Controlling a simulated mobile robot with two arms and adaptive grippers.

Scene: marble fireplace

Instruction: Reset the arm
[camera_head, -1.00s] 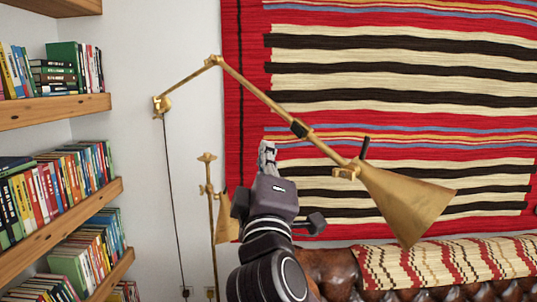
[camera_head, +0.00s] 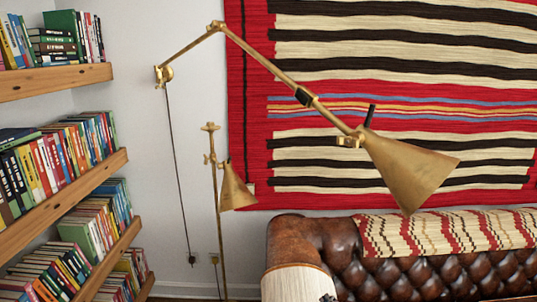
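Neither of my grippers shows in the head view now, and no arm of mine can be made out for certain. A brass wall lamp (camera_head: 405,170) with a long jointed arm hangs across the middle of the view, its cone shade tilted down to the right. Behind it a brass floor lamp (camera_head: 237,188) stands near the wall.
Wooden shelves (camera_head: 60,205) full of books line the left side. A brown leather sofa (camera_head: 330,240) with a patterned throw (camera_head: 440,232) fills the lower right. A striped red rug (camera_head: 400,60) hangs on the wall. A cream ribbed object (camera_head: 298,284) shows at the bottom.

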